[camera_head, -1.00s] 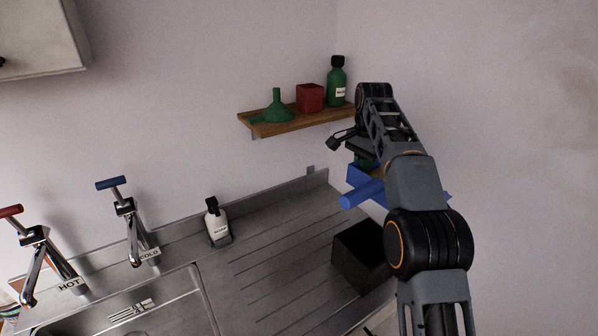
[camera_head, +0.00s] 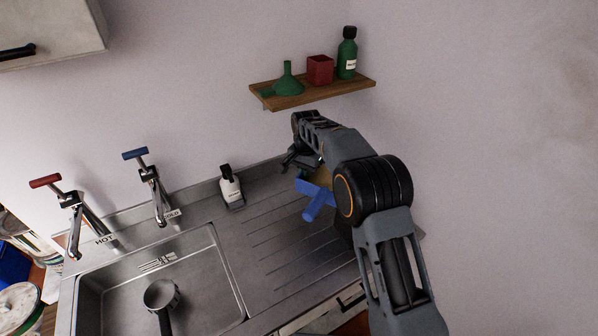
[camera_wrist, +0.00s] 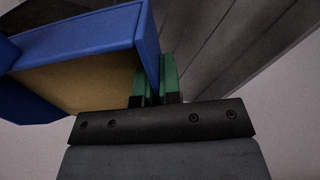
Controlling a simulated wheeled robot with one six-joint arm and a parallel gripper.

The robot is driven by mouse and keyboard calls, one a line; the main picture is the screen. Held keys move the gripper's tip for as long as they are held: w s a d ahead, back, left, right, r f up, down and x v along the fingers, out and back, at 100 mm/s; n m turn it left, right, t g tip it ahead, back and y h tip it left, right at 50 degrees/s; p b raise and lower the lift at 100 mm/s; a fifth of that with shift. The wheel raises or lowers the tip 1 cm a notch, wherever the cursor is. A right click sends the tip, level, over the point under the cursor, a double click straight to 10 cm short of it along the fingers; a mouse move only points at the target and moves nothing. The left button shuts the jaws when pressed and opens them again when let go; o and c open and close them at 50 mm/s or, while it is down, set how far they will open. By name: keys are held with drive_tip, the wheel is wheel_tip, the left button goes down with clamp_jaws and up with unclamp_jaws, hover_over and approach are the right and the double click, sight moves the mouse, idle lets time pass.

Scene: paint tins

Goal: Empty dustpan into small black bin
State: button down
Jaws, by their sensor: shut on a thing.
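My gripper (camera_wrist: 155,86) is shut on the side wall of the blue dustpan (camera_wrist: 85,38); its green fingertips sit either side of that wall in the wrist view. A tan surface fills the pan's inside there; I cannot tell whether it is debris or the pan itself. In the head view the dustpan (camera_head: 318,204) hangs tilted above the ribbed drainer, with its handle pointing down and left. The small black bin (camera_head: 343,230) stands on the drainer, mostly hidden behind my arm and the pan. Whether the pan is over its opening cannot be seen.
A wooden shelf (camera_head: 312,93) holds a green funnel (camera_head: 287,82), a red box (camera_head: 320,70) and a green bottle (camera_head: 347,55). A white bottle (camera_head: 230,188) stands behind the drainer. A saucepan (camera_head: 162,298) lies in the sink (camera_head: 205,290).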

drive_tip(key=shift+a, duration=0.1)
wheel_tip(320, 180, down, 2)
drive_tip(key=y+b, duration=0.1)
drive_tip(key=b, duration=0.3)
drive_tip(key=shift+r, duration=0.25)
idle(0.5)
